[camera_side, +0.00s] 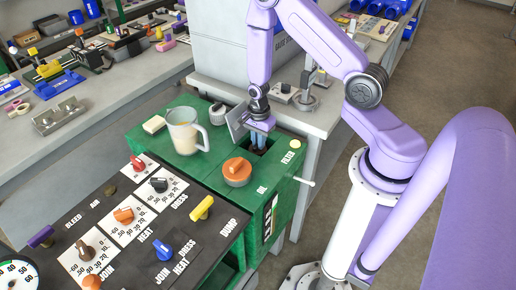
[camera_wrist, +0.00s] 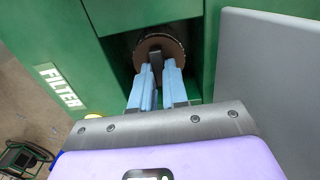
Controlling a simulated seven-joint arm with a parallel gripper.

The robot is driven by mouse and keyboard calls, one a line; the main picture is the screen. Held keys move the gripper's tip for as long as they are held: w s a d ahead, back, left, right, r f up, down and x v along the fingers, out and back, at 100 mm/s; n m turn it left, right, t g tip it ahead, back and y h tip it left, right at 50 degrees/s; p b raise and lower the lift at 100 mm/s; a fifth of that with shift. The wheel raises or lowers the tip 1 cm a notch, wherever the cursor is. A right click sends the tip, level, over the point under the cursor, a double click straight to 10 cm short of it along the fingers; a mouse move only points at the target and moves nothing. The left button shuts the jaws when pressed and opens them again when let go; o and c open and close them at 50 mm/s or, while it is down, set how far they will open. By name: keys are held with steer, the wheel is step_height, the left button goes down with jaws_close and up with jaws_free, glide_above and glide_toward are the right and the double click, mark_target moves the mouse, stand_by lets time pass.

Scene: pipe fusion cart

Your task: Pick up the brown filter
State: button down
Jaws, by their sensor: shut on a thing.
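The brown filter (camera_wrist: 172,43) shows in the wrist view as a round brown disc with a dark upright tab, inside a dark square opening in the green cart. My gripper (camera_wrist: 157,70) has its two light blue fingers closed on the tab, one on each side. In the side view my gripper (camera_side: 259,138) points down into the opening on the cart's top. The filter is hidden there by the fingers and the opening's edge. The label FILTER (camera_wrist: 59,87) is beside the opening.
A black panel (camera_side: 130,222) with several coloured knobs lies in front. A grey bench (camera_side: 322,119) with a large grey box adjoins behind.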

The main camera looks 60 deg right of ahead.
steer(key=s+a+r+n, duration=0.1)
steer(key=a+r+n, duration=0.3)
steer(key=r+n, duration=0.45)
steer(key=a+r+n, duration=0.4)
steer(key=r+n, duration=0.4)
steer(key=n, duration=0.2)
steer(key=m, duration=1.4)
glide_above(256, 146)
step_height(256, 146, down, 5)
steer(key=m, duration=0.1)
steer(key=d+f+m, duration=0.1)
steer(key=m, duration=0.2)
steer(key=shift+d+f+m, duration=0.25)
steer(key=shift+d, duration=0.05)
steer(key=shift+f, duration=0.15)
steer(key=shift+f, duration=4.65)
steer(key=shift+f, duration=0.2)
